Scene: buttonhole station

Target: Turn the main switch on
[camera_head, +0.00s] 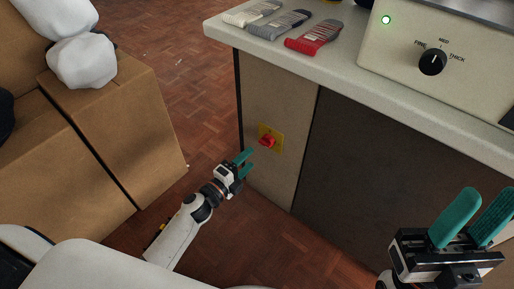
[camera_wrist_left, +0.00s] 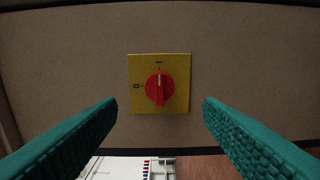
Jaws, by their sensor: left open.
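The main switch (camera_head: 267,141) is a red rotary knob on a yellow square plate, on the cabinet's narrow front panel. In the left wrist view the knob (camera_wrist_left: 159,88) is centred, with its pale pointer line running upward to a short dash mark. An O-like mark is at the plate's left (camera_wrist_left: 136,86). My left gripper (camera_head: 249,162) is open and empty, just in front of the switch and apart from it. Its teal fingers frame the knob from either side in the wrist view. My right gripper (camera_head: 486,205) is open and empty at the lower right.
Cardboard boxes (camera_head: 120,125) with white bundles stand at left. Parquet floor is clear between.

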